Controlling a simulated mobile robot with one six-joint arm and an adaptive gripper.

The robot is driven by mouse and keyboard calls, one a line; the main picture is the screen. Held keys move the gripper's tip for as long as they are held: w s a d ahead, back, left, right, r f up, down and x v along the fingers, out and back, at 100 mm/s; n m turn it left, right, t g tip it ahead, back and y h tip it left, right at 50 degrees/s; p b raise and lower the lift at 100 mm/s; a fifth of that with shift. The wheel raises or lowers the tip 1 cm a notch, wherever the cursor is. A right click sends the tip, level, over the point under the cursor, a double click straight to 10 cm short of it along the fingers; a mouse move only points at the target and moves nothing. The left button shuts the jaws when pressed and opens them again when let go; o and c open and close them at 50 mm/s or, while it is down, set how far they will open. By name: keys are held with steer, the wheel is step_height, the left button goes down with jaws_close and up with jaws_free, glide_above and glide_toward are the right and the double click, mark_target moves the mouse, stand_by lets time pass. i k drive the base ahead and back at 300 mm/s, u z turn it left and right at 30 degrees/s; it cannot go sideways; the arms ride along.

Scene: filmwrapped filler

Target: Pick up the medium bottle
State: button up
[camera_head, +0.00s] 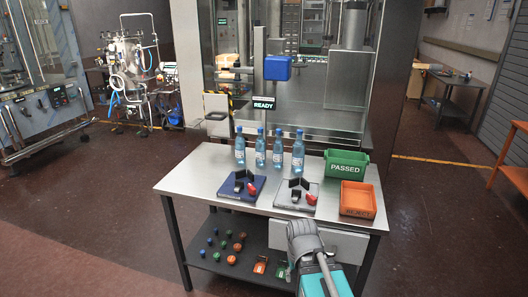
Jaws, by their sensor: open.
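Several clear blue bottles with blue caps stand upright in a row along the back of the metal table (187,177). They are a left bottle (240,150), a second bottle (260,150), a third bottle (278,152) and a right bottle (298,156). They look much alike, and I cannot tell which is the medium one. Nothing touches them from my side. A grey and teal part of my own arm shows at the bottom, in front of the table. The fingers of my gripper cannot be made out.
A blue pad (229,189) and a grey pad (284,200) carry black fixtures with red parts. A green PASSED bin (346,168) and an orange REJECT bin (357,206) stand at right. Small coloured pieces lie on the lower shelf (205,235). A machine with a READY sign (264,103) stands behind.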

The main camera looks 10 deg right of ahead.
mark_target(260, 144)
steer(key=u, duration=0.1)
steer(key=i, duration=1)
steer(key=z, duration=0.1)
